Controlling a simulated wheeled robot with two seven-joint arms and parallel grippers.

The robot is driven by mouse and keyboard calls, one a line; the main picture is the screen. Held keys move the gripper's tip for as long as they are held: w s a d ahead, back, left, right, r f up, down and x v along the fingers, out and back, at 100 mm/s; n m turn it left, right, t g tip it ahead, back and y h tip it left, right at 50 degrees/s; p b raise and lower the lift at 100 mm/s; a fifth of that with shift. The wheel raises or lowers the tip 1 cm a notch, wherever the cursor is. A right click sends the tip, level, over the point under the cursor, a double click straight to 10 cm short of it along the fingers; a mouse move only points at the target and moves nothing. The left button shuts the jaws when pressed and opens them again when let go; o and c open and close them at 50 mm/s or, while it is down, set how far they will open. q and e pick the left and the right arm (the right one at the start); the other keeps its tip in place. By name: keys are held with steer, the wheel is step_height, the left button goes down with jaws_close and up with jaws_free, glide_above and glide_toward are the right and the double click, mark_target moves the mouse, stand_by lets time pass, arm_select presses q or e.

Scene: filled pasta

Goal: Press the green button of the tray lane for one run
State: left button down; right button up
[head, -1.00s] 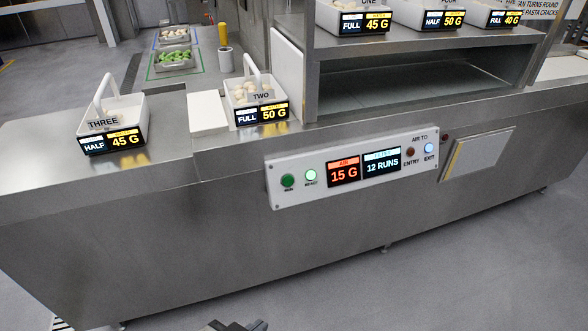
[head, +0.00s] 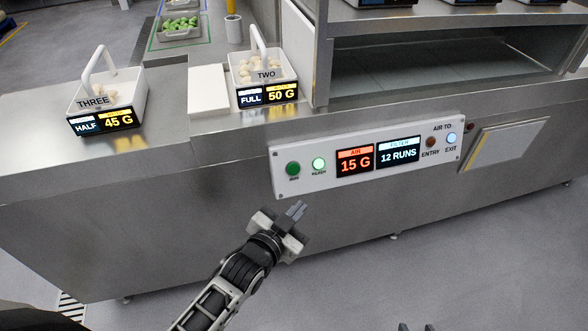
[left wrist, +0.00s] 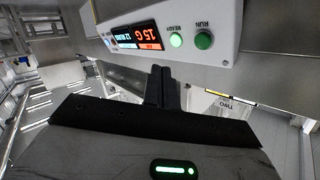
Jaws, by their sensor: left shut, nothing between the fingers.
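The green RUN button (head: 293,168) is at the left end of the white control panel (head: 283,190) on the counter's front face. It also shows in the left wrist view (left wrist: 203,40), where the panel looks upside down. A lit READY light (head: 319,164) is beside it. The panel's displays read AIR 15 G (head: 355,162) and FILTER 12 RUNS (head: 398,153). My left gripper (head: 297,209) is shut and empty, below the button and apart from it. Its closed fingers also show in the left wrist view (left wrist: 162,88). Only the tips of my right gripper (head: 415,327) show at the bottom edge.
Tray THREE (head: 122,95) and tray TWO (head: 276,70) stand on the counter (head: 160,165), with a white block (head: 208,90) between them. ENTRY (head: 430,142) and EXIT (head: 451,138) lights are at the panel's right. The floor in front is clear.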

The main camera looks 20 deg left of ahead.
mark_target(294, 169)
arm_select(q)
steer(key=w, duration=0.1)
steer(key=w+r, duration=0.1)
steer(key=w+t, duration=0.1)
steer(key=shift+w+d+r+m, duration=0.15)
steer(key=shift+d+r+m, duration=0.15)
steer(key=shift+r, duration=0.1)
arm_select(e)
steer(key=shift+w+r, duration=0.15)
steer(key=shift+w, duration=0.05)
arm_select(q)
steer(key=shift+a, duration=0.1)
